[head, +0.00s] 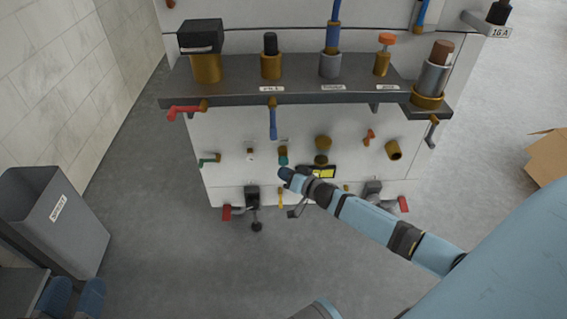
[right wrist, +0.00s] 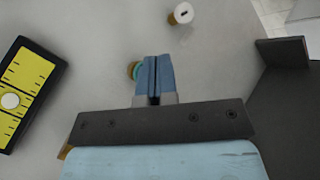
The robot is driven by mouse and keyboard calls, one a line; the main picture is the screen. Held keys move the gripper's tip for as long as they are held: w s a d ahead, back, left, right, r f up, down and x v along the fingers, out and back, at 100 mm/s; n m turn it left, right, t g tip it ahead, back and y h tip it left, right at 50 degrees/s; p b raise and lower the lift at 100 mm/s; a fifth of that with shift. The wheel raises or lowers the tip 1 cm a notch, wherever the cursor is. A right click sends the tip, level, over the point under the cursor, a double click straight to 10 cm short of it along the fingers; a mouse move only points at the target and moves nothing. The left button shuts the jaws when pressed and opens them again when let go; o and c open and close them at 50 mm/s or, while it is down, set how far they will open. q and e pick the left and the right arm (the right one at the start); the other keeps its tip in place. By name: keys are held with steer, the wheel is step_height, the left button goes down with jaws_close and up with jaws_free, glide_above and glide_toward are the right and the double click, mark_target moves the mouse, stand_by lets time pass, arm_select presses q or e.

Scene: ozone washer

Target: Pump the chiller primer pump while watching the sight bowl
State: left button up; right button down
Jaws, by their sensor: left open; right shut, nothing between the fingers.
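My right gripper (head: 287,174) is in front of the white machine's lower panel, its blue fingers shut with nothing between them. In the right wrist view the closed fingers (right wrist: 153,80) overlap a teal-and-brass knob (right wrist: 133,70); contact cannot be told. In the head view that knob (head: 283,158) shows just above the fingertips. No label shows which part is the primer pump. A brass fitting with a dark rounded lower part (head: 322,150) sits to its right; I cannot tell if it is the sight bowl.
A black-framed yellow gauge (right wrist: 30,90) is beside the right gripper. A dark shelf (head: 300,93) with several brass-based fittings overhangs the panel. A blue lever (head: 273,122) hangs above the knob. A grey bin (head: 60,215) stands left; a cardboard box (head: 548,157) lies right.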

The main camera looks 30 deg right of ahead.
mark_target(281, 164)
steer(key=shift+w+r, duration=0.1)
steer(key=shift+w+d+p, duration=0.25)
steer(key=shift+p, duration=0.05)
steer(key=shift+w+d, duration=0.35)
steer(key=shift+w, duration=0.2)
steer(key=shift+w+d, duration=0.3)
steer(key=shift+w, duration=0.2)
stand_by(1.4)
steer(key=s+a+p, duration=0.1)
steer(key=s+p, duration=0.1)
steer(key=shift+s+a, duration=0.35)
steer(key=shift+s, duration=0.05)
stand_by(0.4)
